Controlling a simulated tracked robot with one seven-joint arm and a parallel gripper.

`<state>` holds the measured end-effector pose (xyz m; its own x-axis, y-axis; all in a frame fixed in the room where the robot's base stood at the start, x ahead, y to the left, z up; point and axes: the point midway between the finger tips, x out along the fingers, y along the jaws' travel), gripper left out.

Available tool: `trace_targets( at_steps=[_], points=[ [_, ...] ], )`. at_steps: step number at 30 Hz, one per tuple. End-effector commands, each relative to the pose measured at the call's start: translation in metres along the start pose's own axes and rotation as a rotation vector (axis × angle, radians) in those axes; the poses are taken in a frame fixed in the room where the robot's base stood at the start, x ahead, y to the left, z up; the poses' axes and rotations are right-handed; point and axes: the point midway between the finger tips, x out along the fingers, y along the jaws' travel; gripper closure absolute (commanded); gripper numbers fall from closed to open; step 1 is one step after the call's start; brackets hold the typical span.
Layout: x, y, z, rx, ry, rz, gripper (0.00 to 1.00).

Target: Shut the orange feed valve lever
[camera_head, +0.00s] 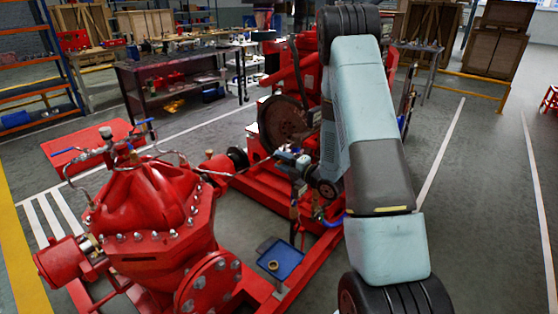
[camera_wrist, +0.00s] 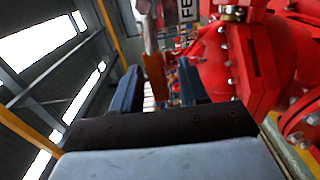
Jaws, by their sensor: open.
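In the wrist view, my gripper (camera_wrist: 158,66) is open, with one blue finger on each side of an upright orange-brown bar. This bar looks like the feed valve lever (camera_wrist: 155,75); its lower end is hidden behind the dark gripper body. A paler piece (camera_wrist: 148,28) continues above it. I cannot tell whether either finger touches the bar. In the head view, my arm reaches over the pumpset, and the lever cannot be made out there.
The red pump casing (camera_head: 150,205) with bolted flanges stands at the left; red bolted castings (camera_wrist: 255,60) also crowd the right of the wrist view. A blue tray (camera_head: 290,262) sits low by the red base frame. Clear floor (camera_head: 480,200) lies at the right.

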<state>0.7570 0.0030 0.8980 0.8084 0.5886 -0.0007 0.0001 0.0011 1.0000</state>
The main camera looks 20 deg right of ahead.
Motion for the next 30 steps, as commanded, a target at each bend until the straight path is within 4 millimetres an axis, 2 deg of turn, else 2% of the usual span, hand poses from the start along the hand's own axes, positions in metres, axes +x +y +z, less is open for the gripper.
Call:
trace_targets(
  at_steps=[6, 16, 30],
  points=[
    [0.018, 0.0, 0.0, 0.0, 0.0, 0.0, 0.56],
    [0.02, 0.0, 0.0, 0.001, -0.001, 0.0, 0.56],
    [0.019, 0.0, 0.001, 0.001, -0.002, -0.001, 1.0]
  ],
)
